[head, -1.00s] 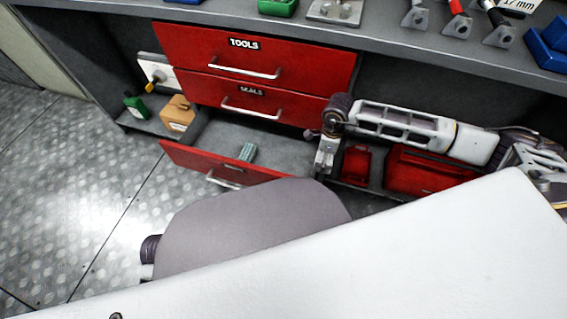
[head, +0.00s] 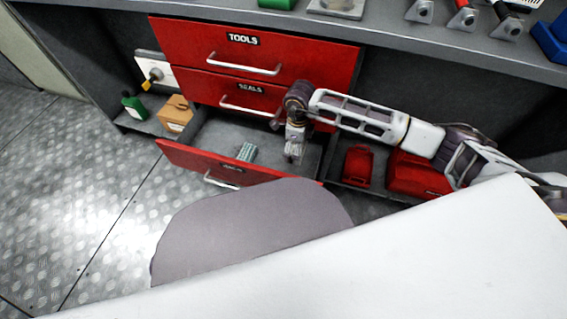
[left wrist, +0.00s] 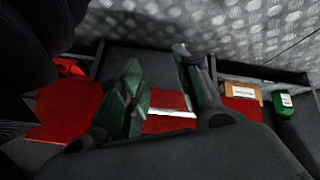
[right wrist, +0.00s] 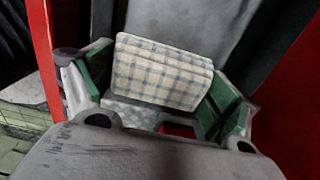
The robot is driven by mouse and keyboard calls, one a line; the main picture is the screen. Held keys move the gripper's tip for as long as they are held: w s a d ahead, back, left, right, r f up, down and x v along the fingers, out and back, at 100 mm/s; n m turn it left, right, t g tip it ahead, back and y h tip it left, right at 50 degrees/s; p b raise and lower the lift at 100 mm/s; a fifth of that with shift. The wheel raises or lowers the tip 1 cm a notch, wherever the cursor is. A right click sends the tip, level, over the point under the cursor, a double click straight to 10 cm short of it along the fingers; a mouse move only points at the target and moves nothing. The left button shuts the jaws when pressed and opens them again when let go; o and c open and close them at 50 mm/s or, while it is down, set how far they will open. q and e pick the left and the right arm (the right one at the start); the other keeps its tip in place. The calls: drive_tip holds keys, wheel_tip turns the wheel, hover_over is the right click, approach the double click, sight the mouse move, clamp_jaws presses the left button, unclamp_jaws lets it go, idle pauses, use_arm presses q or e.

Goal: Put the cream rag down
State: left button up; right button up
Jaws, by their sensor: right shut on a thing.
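The cream rag (right wrist: 165,72) is a folded cloth with a blue-grey check, seen in the right wrist view. My right gripper (right wrist: 158,92) is shut on it, with a green-padded finger at each side. In the head view my right gripper (head: 293,150) hangs over the right part of the open bottom drawer (head: 215,166); the rag is too small to make out clearly there. My left gripper (left wrist: 160,88) is open and empty in the left wrist view. It is not seen in the head view.
A teal patterned item (head: 246,152) lies in the open drawer. Closed red drawers (head: 250,60) are above it. Red containers (head: 415,173) stand on the shelf to the right. A green bottle (head: 134,106) and a tan box (head: 175,113) stand left.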

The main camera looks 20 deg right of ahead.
drive_tip(key=a+f+b, duration=0.1)
drive_tip(key=w+a+f+b, duration=0.1)
drive_tip(key=f, duration=0.1)
drive_tip(key=w+a+f+b, duration=0.1)
drive_tip(key=f, duration=0.1)
drive_tip(key=shift+w+a+f, duration=0.1)
drive_tip(key=shift+w+a, duration=0.15)
drive_tip(key=shift+a, duration=0.15)
drive_tip(key=shift+f, duration=0.4)
use_arm(q)
drive_tip(key=f, duration=0.3)
drive_tip(key=shift+w+d+f+t, duration=0.25)
drive_tip(key=shift+d+f+t, duration=0.05)
drive_tip(key=shift+f, duration=0.1)
